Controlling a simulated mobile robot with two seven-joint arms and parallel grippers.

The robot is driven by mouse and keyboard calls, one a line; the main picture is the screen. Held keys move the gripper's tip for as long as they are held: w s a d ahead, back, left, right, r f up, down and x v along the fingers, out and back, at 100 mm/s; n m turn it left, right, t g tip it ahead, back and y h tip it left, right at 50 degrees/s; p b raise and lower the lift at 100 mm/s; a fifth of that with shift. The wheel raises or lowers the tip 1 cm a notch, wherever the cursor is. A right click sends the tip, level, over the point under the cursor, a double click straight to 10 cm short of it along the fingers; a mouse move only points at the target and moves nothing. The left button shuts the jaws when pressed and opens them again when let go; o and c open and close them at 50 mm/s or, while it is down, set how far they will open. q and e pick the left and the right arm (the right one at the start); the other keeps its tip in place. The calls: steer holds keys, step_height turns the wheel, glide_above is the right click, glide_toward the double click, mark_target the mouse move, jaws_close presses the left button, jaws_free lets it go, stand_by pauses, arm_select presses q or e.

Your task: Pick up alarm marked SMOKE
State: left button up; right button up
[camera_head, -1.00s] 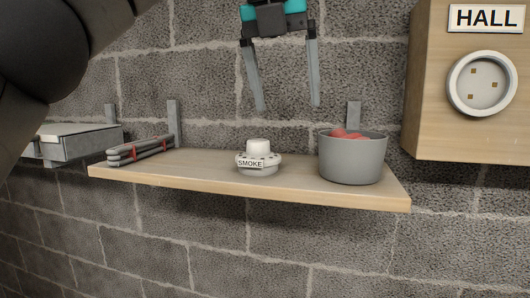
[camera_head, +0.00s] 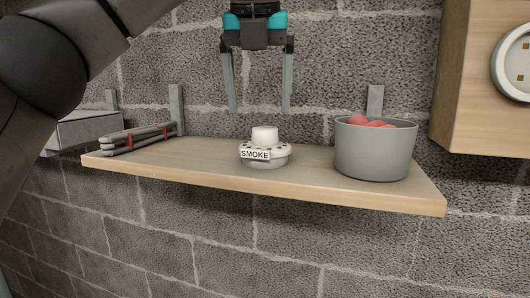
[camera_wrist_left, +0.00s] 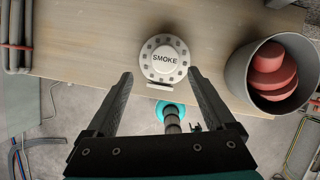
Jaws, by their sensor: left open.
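The white alarm marked SMOKE (camera_head: 265,148) sits upright on the wooden shelf (camera_head: 300,190), its label facing out. It also shows from above in the left wrist view (camera_wrist_left: 164,58), with SMOKE on its round cap. My left gripper (camera_head: 260,110) points down above the alarm, open and empty, its two fingers apart. In the left wrist view the fingertips (camera_wrist_left: 160,75) lie on either side of the alarm's near edge, not touching it.
A grey pot (camera_head: 375,150) with red pieces stands right of the alarm. Bundled grey tubes with red ties (camera_head: 138,138) lie at the shelf's left. A grey box (camera_head: 85,131) is further left. A wooden panel (camera_head: 485,80) with a round white fitting hangs at right. A block wall is behind.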

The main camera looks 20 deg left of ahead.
mark_target(265, 128)
arm_select(q)
steer(key=x, duration=0.2)
steer(key=p+x, duration=0.1)
steer(key=x, duration=0.2)
steer(key=shift+w+d+f, duration=0.2)
steer(key=shift+w+d, duration=0.05)
steer(key=shift+w, duration=0.15)
steer(key=shift+c, duration=0.2)
jaws_close()
